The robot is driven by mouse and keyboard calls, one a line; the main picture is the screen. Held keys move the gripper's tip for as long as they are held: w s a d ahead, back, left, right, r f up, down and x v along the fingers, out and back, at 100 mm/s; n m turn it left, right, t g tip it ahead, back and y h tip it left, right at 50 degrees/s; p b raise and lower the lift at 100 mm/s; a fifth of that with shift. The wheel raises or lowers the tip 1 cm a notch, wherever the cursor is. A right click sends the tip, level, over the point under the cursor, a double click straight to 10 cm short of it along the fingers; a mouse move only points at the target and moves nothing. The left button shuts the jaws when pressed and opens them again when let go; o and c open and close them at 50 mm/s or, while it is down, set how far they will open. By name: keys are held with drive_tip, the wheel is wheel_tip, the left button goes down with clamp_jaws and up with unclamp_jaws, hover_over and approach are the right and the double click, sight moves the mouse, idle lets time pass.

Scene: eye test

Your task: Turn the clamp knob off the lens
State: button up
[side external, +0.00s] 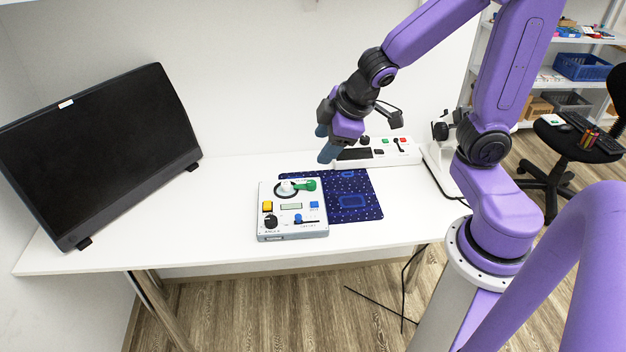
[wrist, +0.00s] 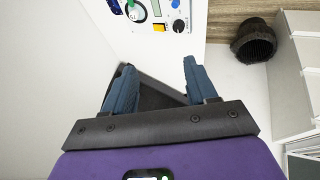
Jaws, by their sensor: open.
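A grey-white instrument box (side external: 262,222) lies on the table. A round white piece in a dark ring, which looks like the lens (side external: 286,189), sits at its top left. A green knob (side external: 309,184), seemingly the clamp knob, is at the ring's right; I cannot tell whether it overlaps the lens. My gripper (side external: 325,143) is open and empty, in the air up and right of the box, apart from it. In the wrist view, the blue fingers (wrist: 159,65) are spread, and part of the box (wrist: 194,12) with the green knob (wrist: 134,12) shows at the top edge, partly cut off.
The box carries a yellow button (side external: 267,206), a black dial (side external: 270,221) and a slider (side external: 305,219). A dark blue patterned mat (side external: 368,205) lies beside it. A white panel (side external: 400,155) stands behind, a black monitor (side external: 95,150) at left. The front left tabletop is clear.

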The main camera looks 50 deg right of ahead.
drive_tip(key=w+d+m+t, duration=0.15)
drive_tip(key=w+d, duration=0.25)
drive_tip(key=w, duration=0.4)
drive_tip(key=g+y, duration=0.1)
drive_tip(key=y, duration=0.1)
hover_over(312, 182)
drive_tip(key=s, duration=0.3)
wheel_tip(312, 182, down, 6)
drive_tip(key=s+d+f+g, duration=0.3)
drive_tip(key=d+f, duration=0.1)
drive_tip(key=shift+m+t+y, duration=0.25)
drive_tip(key=shift+m+y, duration=0.05)
drive_tip(key=shift+m, duration=0.05)
drive_tip(key=shift+w+a+x, duration=0.1)
drive_tip(key=shift+x, duration=4.1)
drive_tip(key=shift+w+a+x, duration=0.1)
drive_tip(key=shift+a+x, duration=0.05)
drive_tip(key=shift+x, duration=4.05)
drive_tip(key=shift+r, duration=0.1)
drive_tip(key=c, duration=1.1)
drive_tip(key=shift+o, duration=0.2)
